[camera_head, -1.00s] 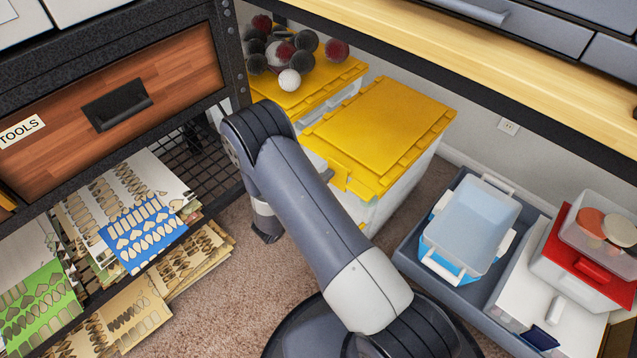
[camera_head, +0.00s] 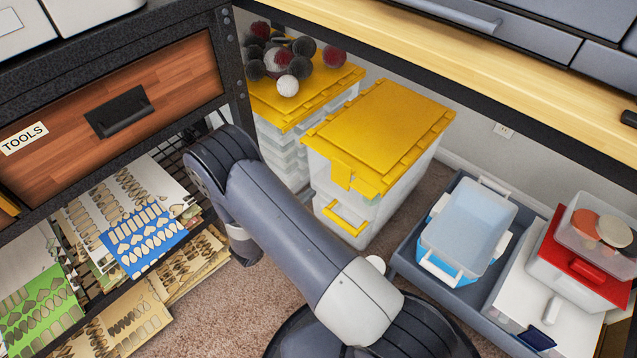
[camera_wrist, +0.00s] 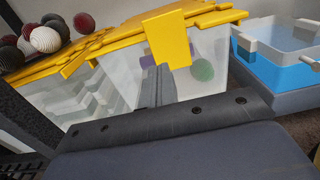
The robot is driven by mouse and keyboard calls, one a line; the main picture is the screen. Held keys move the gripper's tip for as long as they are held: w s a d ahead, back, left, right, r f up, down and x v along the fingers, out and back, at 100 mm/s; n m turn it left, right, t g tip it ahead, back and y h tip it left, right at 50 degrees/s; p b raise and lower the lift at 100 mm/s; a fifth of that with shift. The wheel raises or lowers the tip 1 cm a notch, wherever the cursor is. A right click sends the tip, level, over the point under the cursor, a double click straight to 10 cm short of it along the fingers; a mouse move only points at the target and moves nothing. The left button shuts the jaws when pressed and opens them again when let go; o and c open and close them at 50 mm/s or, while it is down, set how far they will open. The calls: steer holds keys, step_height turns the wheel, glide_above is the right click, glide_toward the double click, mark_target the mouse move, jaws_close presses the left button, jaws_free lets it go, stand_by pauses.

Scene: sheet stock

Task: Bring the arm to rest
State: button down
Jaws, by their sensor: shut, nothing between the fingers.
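My arm (camera_head: 290,230) rises from the base at the bottom and reaches up and left to a bent elbow beside the steel rack. My gripper is mostly hidden behind the arm in the head view; only a small part of the wrist end shows below the elbow. In the wrist view my gripper (camera_wrist: 158,85) is shut and empty, its fingers pointing towards the clear bins with yellow lids. I cannot tell the exact gap to the bins; no contact shows.
The rack with a wooden drawer (camera_head: 60,150) and patterned sheets (camera_head: 145,235) stands left. A yellow-lidded bin (camera_head: 380,130) stands behind my arm. A blue-and-white box (camera_head: 465,235) sits in a grey tray at right. A wooden worktop (camera_head: 500,75) overhangs. Carpet lies between.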

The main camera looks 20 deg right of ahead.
mark_target(336, 170)
steer(key=shift+p+v, duration=0.4)
steer(key=shift+v, duration=1.95)
steer(key=b+x, duration=0.2)
steer(key=x, duration=1.2)
steer(key=shift+d, duration=0.1)
steer(key=shift+v, duration=1.35)
